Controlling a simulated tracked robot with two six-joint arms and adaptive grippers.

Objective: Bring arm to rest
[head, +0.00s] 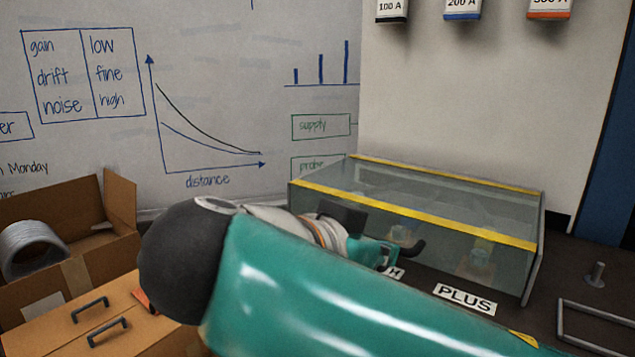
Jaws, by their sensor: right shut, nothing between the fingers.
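My right arm comes in from the lower right in teal and reaches across the front of the picture. My right gripper (404,253) is small and partly hidden behind the arm. Its dark fingers are shut with nothing between them. It shows in front of a clear box with yellow edges (420,212); I cannot tell whether they touch. My left gripper is not in view.
A PLUS label (465,299) lies on the dark bench near the clear box. A metal post (596,275) and a metal frame (562,322) stand at the right. An open cardboard box (112,250) with a grey coil (30,250) and a handled wooden case (75,325) are at the left.

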